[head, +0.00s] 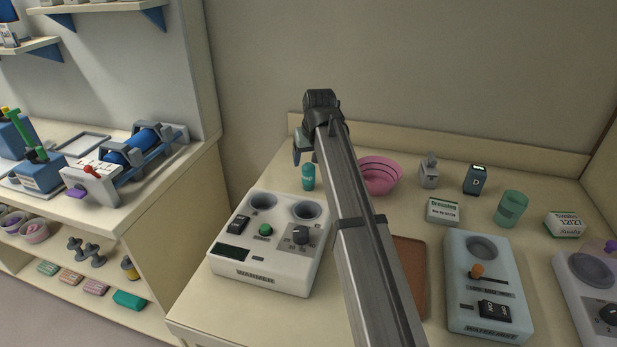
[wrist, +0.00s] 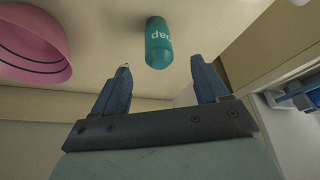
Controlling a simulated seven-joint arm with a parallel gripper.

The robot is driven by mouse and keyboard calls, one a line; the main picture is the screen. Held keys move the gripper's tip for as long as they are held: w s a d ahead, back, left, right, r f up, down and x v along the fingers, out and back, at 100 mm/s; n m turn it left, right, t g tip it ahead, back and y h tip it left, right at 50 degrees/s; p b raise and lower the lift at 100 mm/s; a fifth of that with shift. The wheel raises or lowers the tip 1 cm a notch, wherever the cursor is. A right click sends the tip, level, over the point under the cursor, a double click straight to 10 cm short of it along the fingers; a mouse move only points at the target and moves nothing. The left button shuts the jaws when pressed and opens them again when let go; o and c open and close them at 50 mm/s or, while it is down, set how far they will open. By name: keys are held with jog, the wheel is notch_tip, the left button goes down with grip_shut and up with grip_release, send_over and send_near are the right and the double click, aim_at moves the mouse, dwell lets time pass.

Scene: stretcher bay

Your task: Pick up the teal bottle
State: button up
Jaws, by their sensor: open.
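The teal bottle (head: 308,177) stands on the table behind the white warmer, left of the pink bowl. In the wrist view the teal bottle (wrist: 158,44) shows white lettering and lies beyond the fingertips, between their lines and apart from them. My gripper (head: 303,154) is above and close to the bottle in the head view. In the wrist view my gripper (wrist: 160,78) has its two blue fingers spread, with nothing between them.
The pink bowl (head: 380,178) stands just right of the bottle; it also shows in the wrist view (wrist: 35,45). The white warmer (head: 258,278) is in front. A grey dispenser (head: 429,172), a dark device (head: 475,180) and a green cup (head: 510,209) stand further right. The back wall is close behind.

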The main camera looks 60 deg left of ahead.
aim_at(309, 166)
jog(key=x, duration=0.8)
jog(key=shift+w+a, duration=0.15)
jog(key=shift+r, duration=0.1)
jog(key=c, duration=1.1)
jog(key=shift+c, duration=0.2)
jog(key=shift+r, duration=0.1)
